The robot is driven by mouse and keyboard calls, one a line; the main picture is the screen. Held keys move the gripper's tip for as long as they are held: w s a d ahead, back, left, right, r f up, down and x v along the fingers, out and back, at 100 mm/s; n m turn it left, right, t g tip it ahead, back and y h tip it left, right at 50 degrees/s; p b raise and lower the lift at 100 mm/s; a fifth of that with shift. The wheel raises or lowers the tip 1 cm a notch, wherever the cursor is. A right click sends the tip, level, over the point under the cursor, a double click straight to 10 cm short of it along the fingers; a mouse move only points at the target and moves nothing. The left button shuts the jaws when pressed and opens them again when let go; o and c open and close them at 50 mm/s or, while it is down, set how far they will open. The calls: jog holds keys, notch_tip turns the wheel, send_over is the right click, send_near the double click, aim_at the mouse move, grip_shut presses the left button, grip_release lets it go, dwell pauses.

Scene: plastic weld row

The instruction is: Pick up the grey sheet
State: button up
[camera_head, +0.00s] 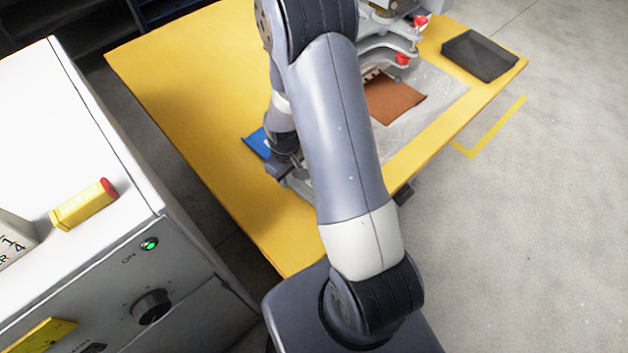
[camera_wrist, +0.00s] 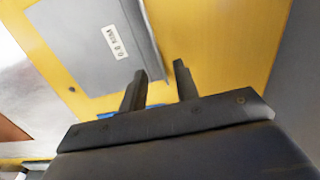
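The grey sheet (camera_wrist: 85,45) lies flat on the yellow table in the wrist view, with a white printed label (camera_wrist: 116,41) near its right edge. In the head view my arm covers much of the table, and I cannot clearly make out the grey sheet there.
A brown sheet (camera_head: 393,99) lies on a pale film (camera_head: 440,92) by a clamp with red knobs (camera_head: 403,58). A blue item (camera_head: 256,144) lies near my gripper. A dark tray (camera_head: 480,56) sits at the table's right corner. A white cabinet (camera_head: 70,130) stands left.

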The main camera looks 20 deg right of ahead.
aim_at(290, 185)
jog(key=shift+f, duration=1.6)
grip_shut()
